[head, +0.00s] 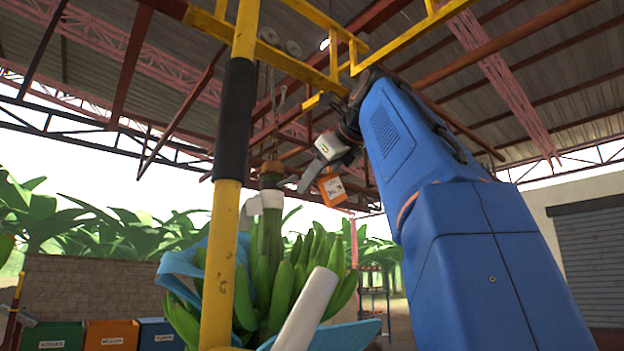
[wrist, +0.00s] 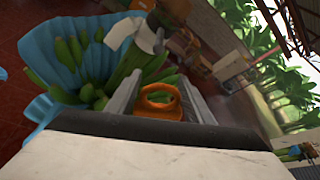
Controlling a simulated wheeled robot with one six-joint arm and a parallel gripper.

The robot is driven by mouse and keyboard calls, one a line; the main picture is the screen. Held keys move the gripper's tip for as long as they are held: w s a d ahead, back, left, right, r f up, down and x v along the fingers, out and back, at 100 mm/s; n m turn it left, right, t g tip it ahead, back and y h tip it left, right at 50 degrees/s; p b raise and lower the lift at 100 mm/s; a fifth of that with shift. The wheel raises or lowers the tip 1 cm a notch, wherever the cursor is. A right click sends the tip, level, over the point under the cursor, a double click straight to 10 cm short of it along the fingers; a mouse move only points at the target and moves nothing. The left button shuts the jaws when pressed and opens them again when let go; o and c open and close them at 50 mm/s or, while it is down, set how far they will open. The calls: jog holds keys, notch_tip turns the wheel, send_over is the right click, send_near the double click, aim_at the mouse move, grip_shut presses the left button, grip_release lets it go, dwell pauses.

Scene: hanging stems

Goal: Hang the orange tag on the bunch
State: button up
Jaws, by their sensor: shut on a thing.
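The green banana bunch (head: 285,290) hangs by its stem (head: 271,230), with a white band around the stem and a blue cover partly around the fruit. The bunch (wrist: 95,62) fills the upper left of the wrist view. My gripper (head: 312,180) is shut on the orange tag (head: 332,191), just right of the stem's upper end and above the fruit. In the wrist view the tag (wrist: 160,101) sits between the two grey fingers, its opening showing. The tag is apart from the stem in the head view.
A yellow post (head: 220,260) with a black sleeve (head: 235,120) stands in front of the bunch at left. Yellow rails (head: 280,58) run overhead. A white tube-like thing (head: 308,312) crosses the lower fruit. Green, orange (head: 111,336) and blue bins stand at the lower left.

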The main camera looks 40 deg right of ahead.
jog(key=w, duration=0.5)
jog(key=shift+w+a, duration=0.15)
jog(key=shift+w, duration=0.25)
jog(key=shift+w+a+f, duration=0.1)
jog(key=shift+w+a, duration=0.05)
jog(key=shift+a, duration=0.3)
dwell(0.3)
jog(key=shift+w, duration=2.75)
dwell(2.8)
